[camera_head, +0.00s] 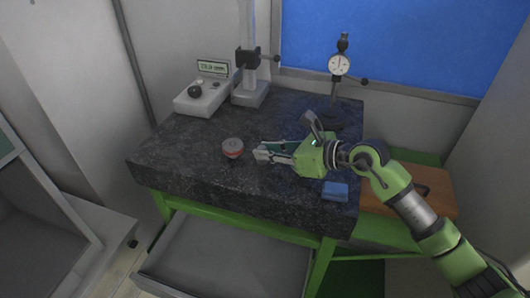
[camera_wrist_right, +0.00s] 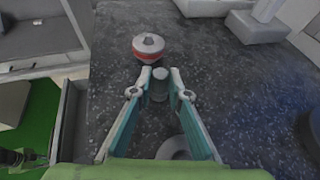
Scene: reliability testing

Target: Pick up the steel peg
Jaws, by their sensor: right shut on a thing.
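The steel peg (camera_wrist_right: 160,86) is a small grey cylinder between the fingertips of my right gripper (camera_wrist_right: 160,80) in the wrist view. The fingers, with teal inner sides, are shut on it from both sides. In the head view my right gripper (camera_head: 262,153) is low over the dark granite plate (camera_head: 185,145), and I cannot make out the peg there. Whether the peg is clear of the plate cannot be told. My left gripper is not in view.
A round red and grey knobbed piece (camera_head: 232,147) sits just left of the fingertips. A dial gauge stand (camera_head: 340,66), a column stand (camera_head: 248,92) and a readout box (camera_head: 200,98) stand at the back. A blue block (camera_head: 335,191) lies near the front right edge.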

